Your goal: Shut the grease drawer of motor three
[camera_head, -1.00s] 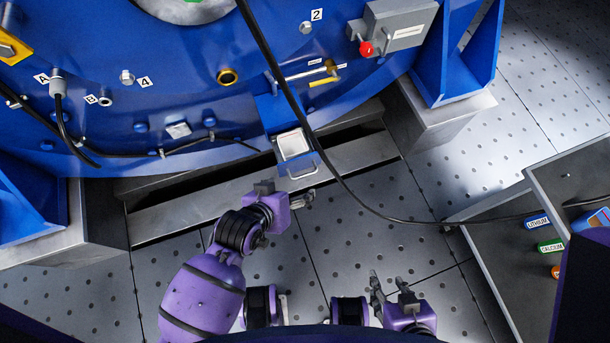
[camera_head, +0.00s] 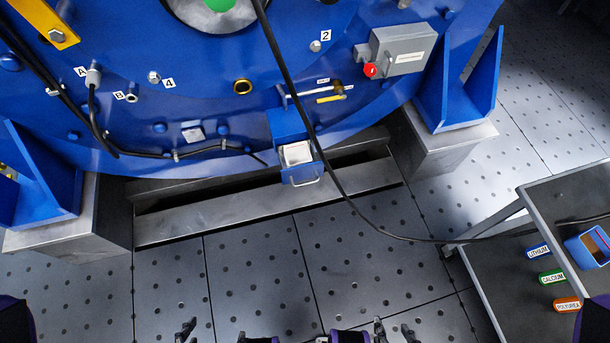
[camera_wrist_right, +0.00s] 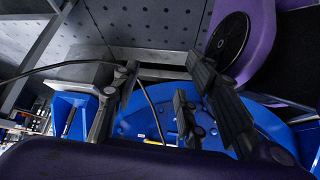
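The grease drawer (camera_head: 302,173) is under a blue housing (camera_head: 287,124) at the low edge of the blue motor in the head view. It is partly out: its pale-filled tray (camera_head: 297,153) shows, with a metal handle on its front. My right gripper (camera_head: 396,331) is at the bottom edge, well below and right of the drawer, with its fingers apart and empty. Its spread fingers also show in the right wrist view (camera_wrist_right: 155,105). My left gripper (camera_head: 185,331) barely shows at the bottom left, away from the drawer; most of it is cut off.
A black cable (camera_head: 345,190) hangs close by the drawer's right side and runs to a grey cart (camera_head: 533,200) at the right. The cart has labelled lithium, calcium and polyurea places and a blue bin (camera_head: 590,247). A metal step lies below the motor; the floor before it is clear.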

